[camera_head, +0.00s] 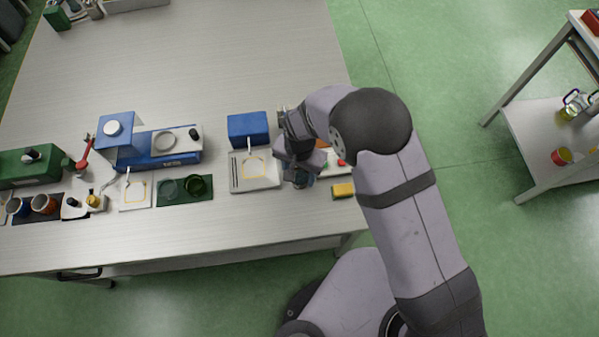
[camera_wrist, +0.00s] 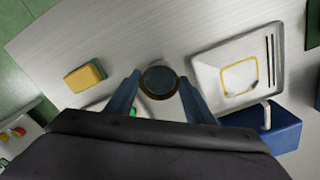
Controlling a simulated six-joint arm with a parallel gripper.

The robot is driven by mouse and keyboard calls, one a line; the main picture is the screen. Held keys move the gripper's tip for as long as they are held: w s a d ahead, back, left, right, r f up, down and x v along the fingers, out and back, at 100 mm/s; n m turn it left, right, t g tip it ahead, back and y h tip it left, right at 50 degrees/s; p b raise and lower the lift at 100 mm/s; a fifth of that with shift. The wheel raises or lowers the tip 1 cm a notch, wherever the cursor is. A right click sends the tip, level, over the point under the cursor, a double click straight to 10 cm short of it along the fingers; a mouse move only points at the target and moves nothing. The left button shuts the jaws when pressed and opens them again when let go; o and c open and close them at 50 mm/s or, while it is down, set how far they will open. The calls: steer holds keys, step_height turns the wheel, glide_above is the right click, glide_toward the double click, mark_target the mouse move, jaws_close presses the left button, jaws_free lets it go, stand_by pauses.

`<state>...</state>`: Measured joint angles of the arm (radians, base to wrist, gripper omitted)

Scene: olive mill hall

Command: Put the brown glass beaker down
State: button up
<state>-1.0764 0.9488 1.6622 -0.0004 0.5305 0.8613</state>
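My gripper (camera_wrist: 160,80) points down, with its two blue fingers on either side of a round beaker (camera_wrist: 160,82) with a brown rim and a dark inside. The fingers appear to touch its wall on both sides, so my gripper is shut on it. In the head view my gripper (camera_head: 301,178) is over the right end of the table, just right of a white tray with a yellow outline (camera_head: 262,180). The beaker is mostly hidden there by my arm. I cannot tell whether its base touches the table.
A yellow block (camera_head: 343,190) lies near the table's right front edge. A blue box (camera_head: 248,128) stands behind the white tray. A dark green mat (camera_head: 205,197) with round glassware and a blue device (camera_head: 174,155) are farther left. The back of the table is mostly clear.

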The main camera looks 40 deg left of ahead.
mark_target(299, 176)
steer(key=shift+o, duration=0.9)
steer(key=shift+r, duration=0.15)
step_height(299, 176, up, 12)
steer(key=b, duration=0.3)
steer(key=shift+b, duration=0.35)
steer(key=w+d+r+m, duration=0.15)
steer(key=w+d, duration=0.25)
steer(key=d, duration=0.6)
steer(key=w+d+r, duration=0.2)
steer(key=w+d, duration=0.2)
steer(key=d, duration=0.7)
steer(key=s+d, duration=0.3)
steer(key=d, duration=0.6)
steer(key=s+d, duration=0.4)
steer(key=d, duration=0.5)
steer(key=shift+d+m, duration=0.15)
steer(key=shift+m, duration=0.3)
